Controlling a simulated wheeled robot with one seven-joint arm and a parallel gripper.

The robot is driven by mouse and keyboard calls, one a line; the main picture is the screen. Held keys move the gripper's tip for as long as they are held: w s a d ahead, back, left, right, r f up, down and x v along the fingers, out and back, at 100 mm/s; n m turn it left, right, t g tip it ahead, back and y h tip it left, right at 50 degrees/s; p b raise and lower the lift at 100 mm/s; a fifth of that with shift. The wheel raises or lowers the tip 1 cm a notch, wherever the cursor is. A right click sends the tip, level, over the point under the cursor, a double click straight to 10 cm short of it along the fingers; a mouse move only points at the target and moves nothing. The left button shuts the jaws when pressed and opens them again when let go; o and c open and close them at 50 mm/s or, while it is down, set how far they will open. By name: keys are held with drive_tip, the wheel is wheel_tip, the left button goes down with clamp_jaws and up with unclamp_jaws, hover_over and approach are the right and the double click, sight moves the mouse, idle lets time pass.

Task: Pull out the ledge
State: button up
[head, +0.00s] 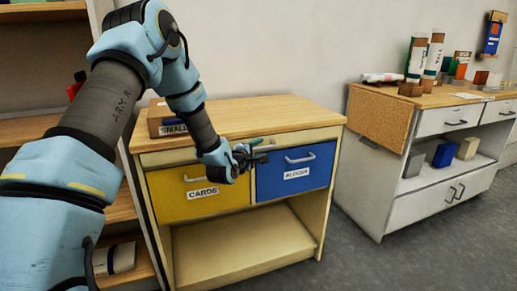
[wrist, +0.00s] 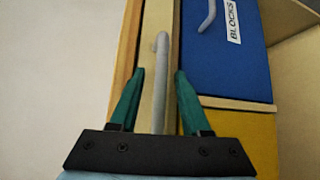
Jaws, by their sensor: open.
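The ledge (head: 180,157) is a thin pale front strip under the wooden top of the small cabinet, above its two drawers. In the wrist view the ledge (wrist: 148,100) runs upright through the picture and carries a grey bar handle (wrist: 160,85). My gripper (head: 261,151) is open in front of the cabinet. In the wrist view its green fingers (wrist: 159,74) stand on either side of the handle, with gaps showing between fingers and bar. My arm and gripper hide the ledge's handle in the head view.
Below the ledge are a yellow CARDS drawer (head: 170,196) and a blue BLOCKS drawer (head: 312,178). A wooden box (head: 160,115) stands on the cabinet top. A white cabinet (head: 350,190) with a corkboard side flap (head: 378,118) stands to the right. Grey floor (head: 345,265) is clear in front.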

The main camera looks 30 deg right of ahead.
clamp_jaws()
idle(0.4)
idle(1.1)
